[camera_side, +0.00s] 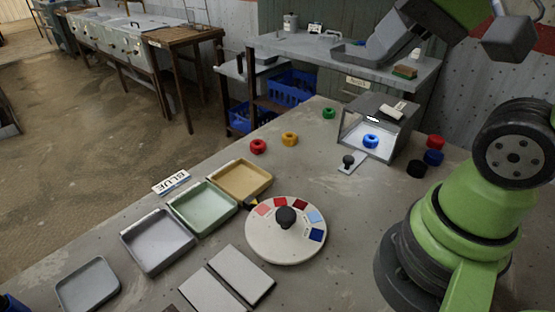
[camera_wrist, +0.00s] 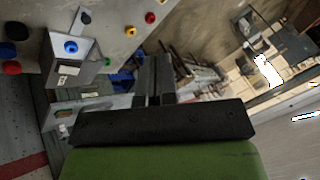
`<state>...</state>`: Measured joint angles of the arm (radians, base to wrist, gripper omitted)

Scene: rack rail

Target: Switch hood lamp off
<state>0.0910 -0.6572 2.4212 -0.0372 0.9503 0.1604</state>
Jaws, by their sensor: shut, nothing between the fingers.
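The hood (camera_side: 398,137) is a grey box with an open front at the back right of the bench. Its inside is brightly lit, and a bright lamp strip (camera_side: 373,119) shows under its top edge. A blue ring (camera_side: 370,141) lies inside. A small pale switch-like piece (camera_side: 393,111) sits on the hood's top; it also shows in the wrist view (camera_wrist: 68,70). My gripper (camera_side: 347,55) is raised above and behind the hood in the side view, apart from it. In the wrist view its fingers (camera_wrist: 154,62) are together and empty.
A small plate with a black knob (camera_side: 348,160) stands before the hood. A round dial (camera_side: 270,240) with colour patches, a yellow tray (camera_side: 239,180), a green tray (camera_side: 203,208) and a "BLUE" card (camera_side: 171,182) are farther left.

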